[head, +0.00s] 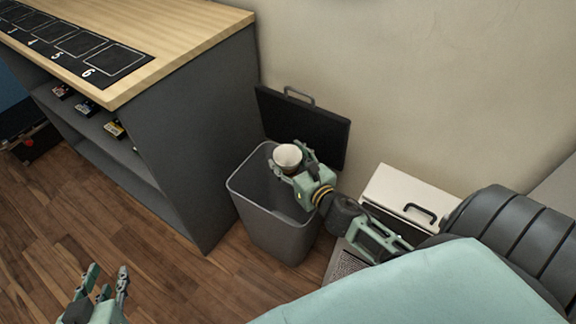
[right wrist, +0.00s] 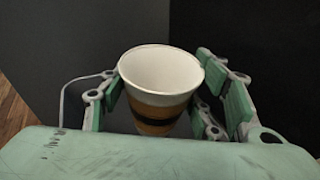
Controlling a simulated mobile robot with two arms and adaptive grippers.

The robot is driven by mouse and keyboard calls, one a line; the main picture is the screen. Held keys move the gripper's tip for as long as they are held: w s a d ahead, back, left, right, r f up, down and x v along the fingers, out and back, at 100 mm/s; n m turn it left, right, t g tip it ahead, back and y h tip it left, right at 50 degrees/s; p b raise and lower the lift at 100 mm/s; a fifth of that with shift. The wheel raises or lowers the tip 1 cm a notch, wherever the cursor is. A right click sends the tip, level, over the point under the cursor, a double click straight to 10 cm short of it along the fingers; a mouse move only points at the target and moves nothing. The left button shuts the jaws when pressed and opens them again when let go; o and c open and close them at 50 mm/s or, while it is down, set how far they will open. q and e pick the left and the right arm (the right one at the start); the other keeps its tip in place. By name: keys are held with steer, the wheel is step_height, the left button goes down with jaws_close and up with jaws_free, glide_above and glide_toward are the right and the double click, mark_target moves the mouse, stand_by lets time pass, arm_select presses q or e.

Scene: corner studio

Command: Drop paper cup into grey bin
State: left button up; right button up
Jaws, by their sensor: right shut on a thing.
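The paper cup (head: 288,155) is white inside and sits between the fingers of my right gripper (head: 292,168). In the right wrist view the cup (right wrist: 160,85) shows a brown side with a dark band, and my right gripper (right wrist: 165,105) is shut on it. The cup is roughly upright, over the mouth of the grey bin (head: 262,215). My left gripper (head: 103,284) is open and empty at the bottom left, above the floor.
A wooden-topped counter (head: 190,30) with grey side panels stands left of the bin. Its top has a black mat (head: 70,45) with numbered squares. A white box with a black handle (head: 405,195) is right of the bin.

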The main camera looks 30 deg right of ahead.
steer(key=o, duration=0.8)
steer(key=shift+o, duration=0.2)
steer(key=shift+r, duration=0.1)
step_height(320, 180, up, 10)
stand_by(0.4)
